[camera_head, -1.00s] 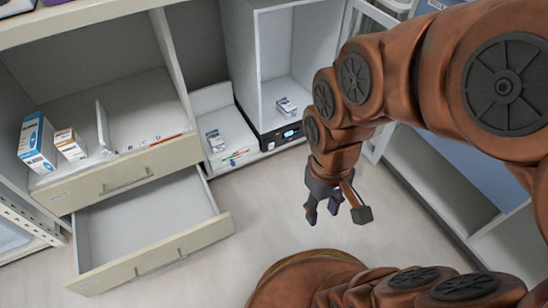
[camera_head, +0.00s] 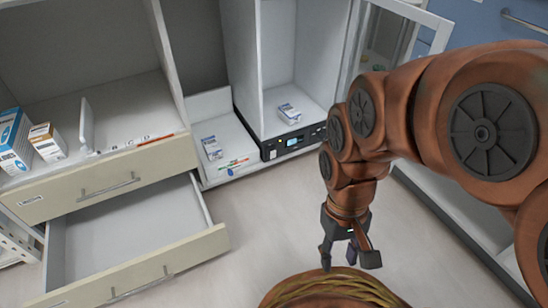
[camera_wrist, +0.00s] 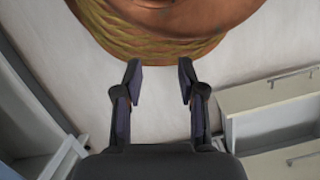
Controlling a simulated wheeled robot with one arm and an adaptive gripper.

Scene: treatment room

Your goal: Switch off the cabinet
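The white cabinet (camera_head: 264,60) stands at the back middle in the head view, its front open. A black control strip (camera_head: 312,136) runs along its bottom front edge. The strip has a lit pale-blue display (camera_head: 292,142) and small controls too small to make out. A small box (camera_head: 289,113) lies on the cabinet floor. My gripper (camera_head: 348,260) hangs downward in front of and below the strip, well apart from it. In the wrist view my gripper (camera_wrist: 160,68) has its two fingers spread with nothing between them. The strip is not in the wrist view.
A cream drawer (camera_head: 140,268) stands pulled out at the lower left. Above it, a shelf holds medicine boxes (camera_head: 47,141). A glass door (camera_head: 385,40) stands open right of the cabinet. Bare floor (camera_head: 262,205) lies between the drawer and my arm.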

